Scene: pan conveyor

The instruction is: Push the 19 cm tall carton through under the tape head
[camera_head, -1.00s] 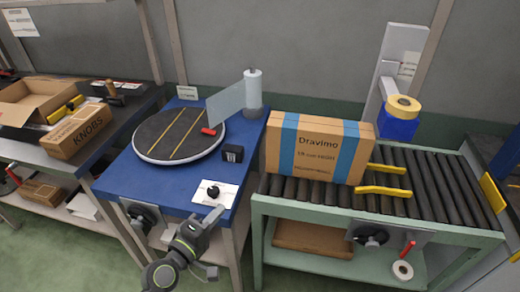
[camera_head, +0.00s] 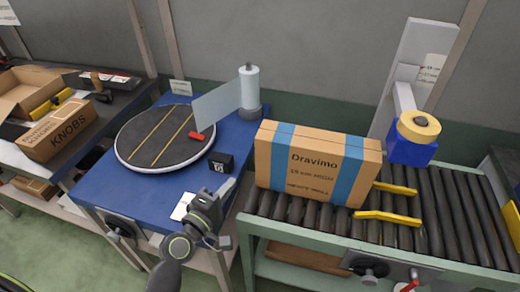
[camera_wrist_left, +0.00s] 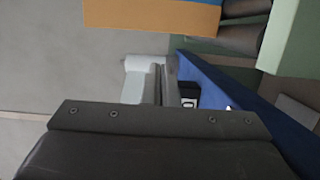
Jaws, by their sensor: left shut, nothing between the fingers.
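The carton (camera_head: 315,165), brown with two blue bands and the name Dravimo, stands upright on the roller conveyor (camera_head: 455,220). Its right end is by two yellow guide rails (camera_head: 388,217). The tape head (camera_head: 412,148), a blue block with a yellow tape roll, hangs over the rollers to the right of the carton, apart from it. My left gripper (camera_head: 227,188) is shut and empty, left of the carton and in front of the blue table's right edge. The left wrist view shows its closed fingers (camera_wrist_left: 158,85) and part of the carton (camera_wrist_left: 150,15). My right gripper is not in view.
The blue table (camera_head: 95,190) holds a round turntable (camera_head: 150,152), a film roll on a post (camera_head: 249,88) and a small black box (camera_head: 221,162). A bench with a Knobs carton (camera_head: 58,130) is at the far left. The rollers beyond the tape head are clear.

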